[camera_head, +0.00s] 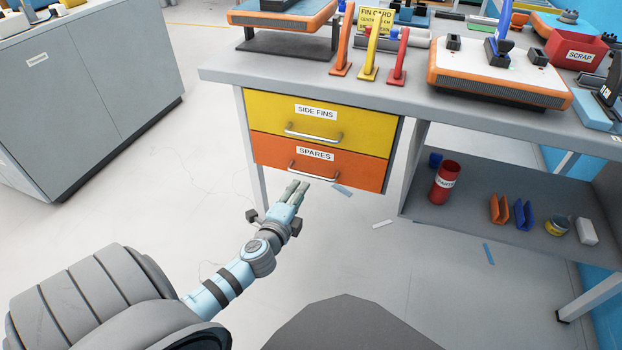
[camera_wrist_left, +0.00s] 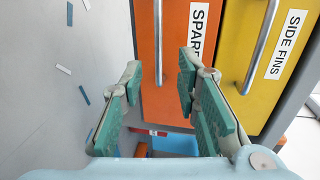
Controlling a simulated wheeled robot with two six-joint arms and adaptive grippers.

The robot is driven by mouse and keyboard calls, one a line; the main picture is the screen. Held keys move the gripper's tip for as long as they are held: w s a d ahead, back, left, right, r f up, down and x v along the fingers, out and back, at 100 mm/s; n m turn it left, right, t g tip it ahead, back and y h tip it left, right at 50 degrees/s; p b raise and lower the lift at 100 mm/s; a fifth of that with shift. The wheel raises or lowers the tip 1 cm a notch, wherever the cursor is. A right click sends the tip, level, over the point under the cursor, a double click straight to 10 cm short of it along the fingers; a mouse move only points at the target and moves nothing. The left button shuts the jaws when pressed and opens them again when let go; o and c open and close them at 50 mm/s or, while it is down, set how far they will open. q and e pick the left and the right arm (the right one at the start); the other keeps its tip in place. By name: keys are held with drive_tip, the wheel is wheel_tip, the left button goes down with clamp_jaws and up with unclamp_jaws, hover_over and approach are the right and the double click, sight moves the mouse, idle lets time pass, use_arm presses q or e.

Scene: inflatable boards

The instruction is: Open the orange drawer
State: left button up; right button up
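The orange drawer (camera_head: 350,174), labelled SPARES, is the lower of two drawers under the bench and looks shut. Its metal bar handle (camera_head: 313,176) runs across its front. My left gripper (camera_head: 297,187) is just in front of and below the handle. In the left wrist view the gripper (camera_wrist_left: 160,85) is open, and the handle (camera_wrist_left: 158,45) of the orange drawer (camera_wrist_left: 177,30) lies between the two fingers in the picture. I cannot tell whether the fingers touch it; nothing is gripped. My right gripper is not in view.
The yellow drawer (camera_head: 365,128), labelled SIDE FINS, is shut above the orange one. The bench top (camera_head: 390,98) overhangs both. A shelf (camera_head: 480,212) with a red can (camera_head: 445,182) is to the right. A grey cabinet (camera_head: 85,100) stands left. The floor in front is mostly clear.

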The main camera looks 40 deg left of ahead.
sight(310, 176)
use_arm(q)
drive_tip(key=b+x, duration=0.1)
drive_tip(key=x, duration=0.4)
drive_tip(key=b+x, duration=0.1)
drive_tip(key=x, duration=0.4)
drive_tip(key=shift+s+f, duration=0.1)
drive_tip(key=shift+f, duration=0.15)
drive_tip(key=shift+w, duration=0.3)
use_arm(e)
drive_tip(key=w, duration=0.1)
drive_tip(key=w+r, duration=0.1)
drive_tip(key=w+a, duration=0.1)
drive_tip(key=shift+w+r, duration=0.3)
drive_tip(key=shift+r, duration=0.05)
use_arm(q)
clamp_jaws()
